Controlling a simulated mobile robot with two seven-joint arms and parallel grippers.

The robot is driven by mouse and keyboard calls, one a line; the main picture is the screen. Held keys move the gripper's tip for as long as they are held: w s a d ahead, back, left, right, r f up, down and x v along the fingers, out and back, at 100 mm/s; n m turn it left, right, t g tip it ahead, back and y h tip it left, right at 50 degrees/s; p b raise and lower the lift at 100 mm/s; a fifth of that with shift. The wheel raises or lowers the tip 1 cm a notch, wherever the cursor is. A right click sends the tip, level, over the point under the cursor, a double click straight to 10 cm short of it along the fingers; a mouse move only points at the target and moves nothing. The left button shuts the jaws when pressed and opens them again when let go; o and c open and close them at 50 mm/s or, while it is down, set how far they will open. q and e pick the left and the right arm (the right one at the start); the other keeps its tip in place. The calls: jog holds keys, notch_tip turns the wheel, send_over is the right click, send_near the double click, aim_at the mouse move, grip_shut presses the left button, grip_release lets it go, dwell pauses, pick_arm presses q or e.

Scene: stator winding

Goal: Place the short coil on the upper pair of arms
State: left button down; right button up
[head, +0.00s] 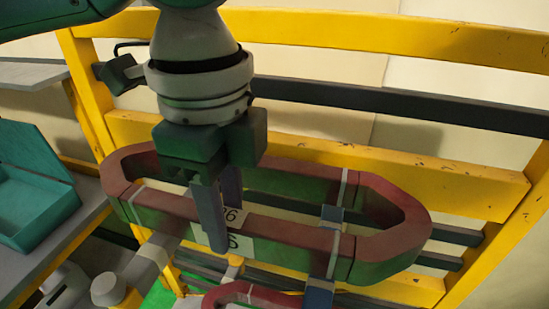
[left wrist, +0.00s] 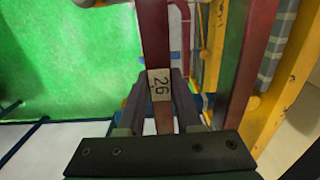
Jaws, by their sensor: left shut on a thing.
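The coil (head: 290,232), a long dark red and green ring with pale bands, lies across the middle of the head view. My left gripper (head: 210,215) comes down from above and is shut on its near long side, beside a white number label. In the left wrist view the fingers (left wrist: 158,108) stand on both sides of the coil's red bar (left wrist: 155,40), with the label "26" between them. A blue-grey block (head: 318,294) shows below the coil's right part, and a grey bar (head: 153,258) below its left part. I cannot tell whether the coil touches either. My right gripper is not in view.
Another red coil (head: 235,293) shows below at the bottom edge. A yellow frame (head: 400,160) with dark rails stands close behind. A teal open box (head: 35,195) sits on a grey surface at left. Green floor (left wrist: 60,60) shows in the wrist view.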

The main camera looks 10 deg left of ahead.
pick_arm(q)
notch_tip(320, 180, down, 2)
jog(key=shift+f, duration=0.5)
jog(key=c, duration=0.6)
grip_release()
jog(key=shift+f, duration=0.15)
notch_tip(320, 180, up, 11)
jog(key=b, duration=0.3)
jog(key=shift+r, duration=0.65)
